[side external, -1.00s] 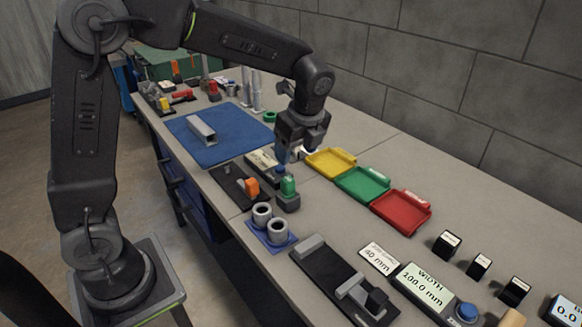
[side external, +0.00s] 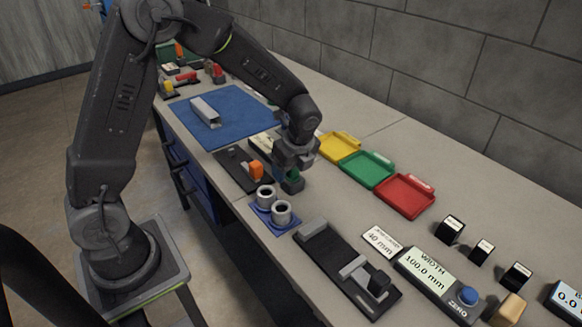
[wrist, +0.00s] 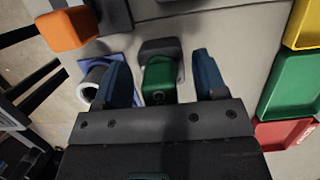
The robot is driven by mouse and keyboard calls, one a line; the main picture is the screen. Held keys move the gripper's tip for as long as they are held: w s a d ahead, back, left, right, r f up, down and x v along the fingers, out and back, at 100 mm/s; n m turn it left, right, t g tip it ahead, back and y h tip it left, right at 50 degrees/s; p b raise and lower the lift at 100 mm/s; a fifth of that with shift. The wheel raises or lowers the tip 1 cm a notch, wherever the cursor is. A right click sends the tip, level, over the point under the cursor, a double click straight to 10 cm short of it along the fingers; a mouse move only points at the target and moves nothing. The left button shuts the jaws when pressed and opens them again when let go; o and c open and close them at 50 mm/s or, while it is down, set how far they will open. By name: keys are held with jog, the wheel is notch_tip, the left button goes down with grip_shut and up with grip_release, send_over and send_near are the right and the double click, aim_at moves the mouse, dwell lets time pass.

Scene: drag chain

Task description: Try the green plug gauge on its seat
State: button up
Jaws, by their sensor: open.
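The green plug gauge (wrist: 160,78) stands in a dark grey block (wrist: 160,46), seen from above in the wrist view. In the side view only part of the green (side external: 293,174) shows beneath my gripper (side external: 289,170), with the block (side external: 293,186) below it. My gripper (wrist: 163,78) is open, with one blue finger on each side of the plug gauge and a gap to each. Two grey hollow cylinders (side external: 281,210) stand on a blue plate (side external: 262,217) in front of the block. One cylinder (wrist: 97,76) shows beside the left finger in the wrist view.
A black fixture with an orange part (side external: 256,169) lies close to the left. Yellow (side external: 339,147), green (side external: 366,169) and red (side external: 404,195) trays line the right. A black slide fixture (side external: 335,262) lies nearer the camera.

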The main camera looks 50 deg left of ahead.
jog(key=shift+c, duration=0.2)
jog(key=c, duration=1)
jog(key=shift+r, duration=3.05)
jog(key=shift+r, duration=0.1)
jog(key=s+r, duration=0.1)
jog(key=s, duration=0.1)
jog(key=s+d+r, duration=0.1)
jog(key=s+r, duration=0.1)
jog(key=s, duration=0.1)
jog(key=s+r, duration=0.1)
jog(key=s, duration=0.2)
jog(key=shift+s+d+r, duration=0.15)
jog(key=shift+s+d, duration=0.1)
jog(key=shift+d, duration=0.05)
